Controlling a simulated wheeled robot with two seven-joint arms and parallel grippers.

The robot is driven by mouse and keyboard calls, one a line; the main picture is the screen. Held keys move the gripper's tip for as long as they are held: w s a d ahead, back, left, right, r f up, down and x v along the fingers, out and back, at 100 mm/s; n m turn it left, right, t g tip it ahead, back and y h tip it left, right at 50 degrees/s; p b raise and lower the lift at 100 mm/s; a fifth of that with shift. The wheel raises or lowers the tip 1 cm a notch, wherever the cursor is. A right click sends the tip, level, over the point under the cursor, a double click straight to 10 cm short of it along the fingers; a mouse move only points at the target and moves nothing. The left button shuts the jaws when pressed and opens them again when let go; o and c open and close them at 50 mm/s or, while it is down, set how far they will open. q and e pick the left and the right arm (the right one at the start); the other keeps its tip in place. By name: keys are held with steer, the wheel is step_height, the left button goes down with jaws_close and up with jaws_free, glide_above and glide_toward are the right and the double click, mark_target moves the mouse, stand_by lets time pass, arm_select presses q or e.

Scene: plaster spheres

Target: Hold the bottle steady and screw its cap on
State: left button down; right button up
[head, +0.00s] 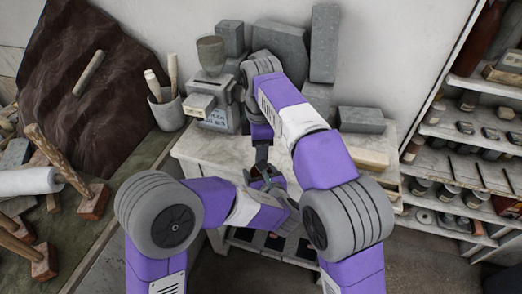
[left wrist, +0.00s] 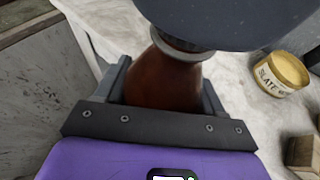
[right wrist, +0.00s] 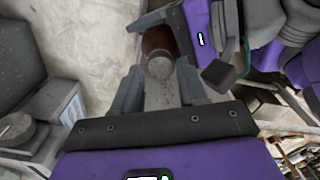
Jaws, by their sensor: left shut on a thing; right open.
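The brown bottle (left wrist: 165,80) is between the fingers of my left gripper (left wrist: 165,90), which is shut on it. In the right wrist view the bottle (right wrist: 157,39) shows end-on, with a round grey cap (right wrist: 160,68) at its near end. My right gripper (right wrist: 158,90) is open, its fingers on either side of the cap; I cannot tell whether they touch it. In the head view my right gripper (head: 262,163) is above my left gripper (head: 268,184), and the bottle is mostly hidden there. A dark rounded shape covers the bottle's top in the left wrist view.
A pale worktable (head: 205,152) lies behind my grippers. A yellow tin (left wrist: 282,74) labelled SLATE stands on it. A grey machine (head: 213,107), stone blocks (head: 362,120) and a tool pot (head: 167,110) stand at the back. Shelves (head: 460,155) are on the right, mallets (head: 60,170) on the left.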

steer(key=shift+f, duration=0.65)
jaws_close()
steer(key=m, duration=1.6)
steer(key=shift+m, duration=0.3)
steer(key=m, duration=0.4)
steer(key=shift+m, duration=0.4)
steer(key=shift+o, duration=1.4)
jaws_free()
